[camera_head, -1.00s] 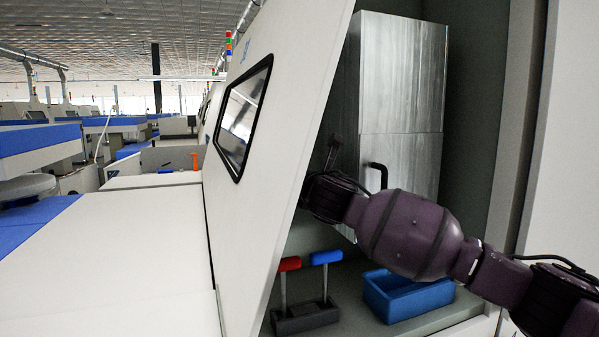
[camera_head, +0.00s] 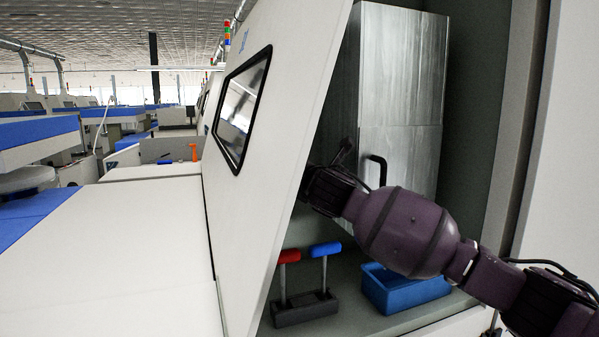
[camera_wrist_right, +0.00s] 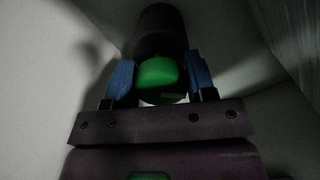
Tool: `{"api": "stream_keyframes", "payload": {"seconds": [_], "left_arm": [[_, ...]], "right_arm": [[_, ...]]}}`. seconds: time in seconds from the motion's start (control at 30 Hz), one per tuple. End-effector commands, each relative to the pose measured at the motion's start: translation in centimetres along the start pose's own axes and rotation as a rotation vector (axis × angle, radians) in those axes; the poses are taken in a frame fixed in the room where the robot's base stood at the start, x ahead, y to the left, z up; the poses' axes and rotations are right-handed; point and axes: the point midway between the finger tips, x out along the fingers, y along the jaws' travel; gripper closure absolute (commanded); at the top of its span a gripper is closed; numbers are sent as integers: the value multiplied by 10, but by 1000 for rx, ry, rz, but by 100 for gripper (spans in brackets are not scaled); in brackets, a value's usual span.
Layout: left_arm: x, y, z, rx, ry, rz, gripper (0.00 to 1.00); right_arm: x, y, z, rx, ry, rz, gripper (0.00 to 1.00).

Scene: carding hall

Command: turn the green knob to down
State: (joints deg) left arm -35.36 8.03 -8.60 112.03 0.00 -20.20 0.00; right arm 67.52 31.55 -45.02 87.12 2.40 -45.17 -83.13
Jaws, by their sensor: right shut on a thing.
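The green knob (camera_wrist_right: 157,72) shows in the right wrist view, in front of a dark round body (camera_wrist_right: 160,28). My right gripper (camera_wrist_right: 160,84) has its two blue fingers on either side of the knob, shut on it. Which way the knob points cannot be told clearly. In the head view my right arm reaches behind the slanted white panel (camera_head: 265,170), and that panel hides the knob and the fingertips. My left gripper is not in view.
Inside the open cabinet, a metal box (camera_head: 400,80) with a black handle (camera_head: 379,168) stands behind my right arm. Below are a red lever (camera_head: 289,256), a blue lever (camera_head: 325,250) and a blue bin (camera_head: 405,290). The slanted panel closes off the left side.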

Motion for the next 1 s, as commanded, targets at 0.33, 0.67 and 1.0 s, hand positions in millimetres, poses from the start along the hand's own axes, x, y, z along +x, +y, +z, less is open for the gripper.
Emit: {"api": "stream_keyframes", "payload": {"seconds": [0.33, 0.67, 1.0], "left_arm": [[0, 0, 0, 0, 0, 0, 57], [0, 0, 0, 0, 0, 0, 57], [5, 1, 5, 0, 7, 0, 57]], "right_arm": [[0, 0, -1, -1, 1, -1, 26], [-2, 0, 0, -1, 0, 0, 26], [-39, -1, -1, -2, 0, 2, 26]]}}
